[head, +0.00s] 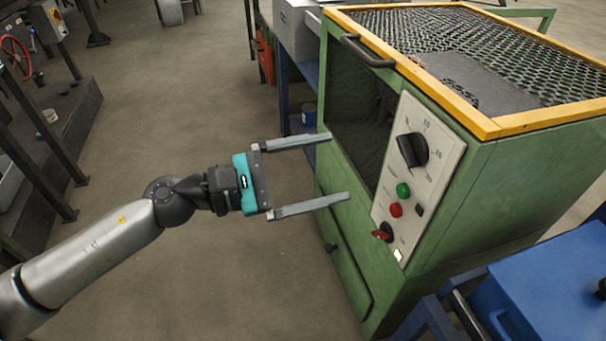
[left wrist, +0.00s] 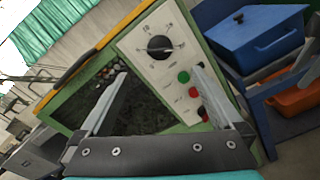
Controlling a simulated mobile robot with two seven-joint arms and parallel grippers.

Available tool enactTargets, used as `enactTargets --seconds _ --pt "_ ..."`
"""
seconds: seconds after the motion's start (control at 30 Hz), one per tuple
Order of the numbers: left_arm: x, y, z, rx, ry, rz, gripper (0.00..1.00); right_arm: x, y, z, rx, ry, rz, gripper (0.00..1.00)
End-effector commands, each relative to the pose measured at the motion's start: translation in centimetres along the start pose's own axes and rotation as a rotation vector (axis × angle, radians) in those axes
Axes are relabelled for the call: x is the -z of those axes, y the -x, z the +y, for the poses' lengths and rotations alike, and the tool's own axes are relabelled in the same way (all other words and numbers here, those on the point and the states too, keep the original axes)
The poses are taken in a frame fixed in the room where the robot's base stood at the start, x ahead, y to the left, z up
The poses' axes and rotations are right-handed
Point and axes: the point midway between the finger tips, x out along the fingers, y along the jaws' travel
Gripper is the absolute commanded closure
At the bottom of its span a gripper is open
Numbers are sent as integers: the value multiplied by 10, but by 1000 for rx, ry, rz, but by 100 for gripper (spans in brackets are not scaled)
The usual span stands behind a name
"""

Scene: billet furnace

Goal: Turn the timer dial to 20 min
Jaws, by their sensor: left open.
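The timer dial (head: 412,150) is a black knob on the white control panel (head: 433,128) of the green furnace (head: 480,210). Printed marks surround it; the exact setting is too small to read surely. In the left wrist view the dial (left wrist: 159,48) shows beyond and between my fingers, near the top of the panel. My left gripper (head: 340,166) is open and empty, left of the panel and apart from the dial. It also shows in the left wrist view (left wrist: 158,88).
Below the dial are a green button (head: 403,190), a red button (head: 395,210) and a red switch (head: 383,232). A dark handle (head: 366,50) juts from the furnace's upper edge. A blue box (head: 555,285) stands at the lower right. The floor left of the furnace is clear.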

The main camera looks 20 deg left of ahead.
Motion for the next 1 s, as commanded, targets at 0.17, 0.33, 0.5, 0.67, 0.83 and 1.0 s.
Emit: enactTargets --seconds 0.17,0.33,0.5,0.67,0.83,1.0 --pt "1 16 -1 0 3 2 0 4 -4 -4 10 2 37 50" --pt "0 25 0 1 0 0 0 6 -6 -6 15 3 54 50" --pt "0 27 0 0 0 -1 0 7 -7 -6 16 3 60 50" --pt "0 27 0 0 0 -1 0 7 -7 -6 16 3 60 50" --pt "0 27 0 0 0 -1 0 7 -7 -6 16 3 60 50" --pt "-2 26 3 -31 55 -11 0 6 -7 -6 16 5 57 50"
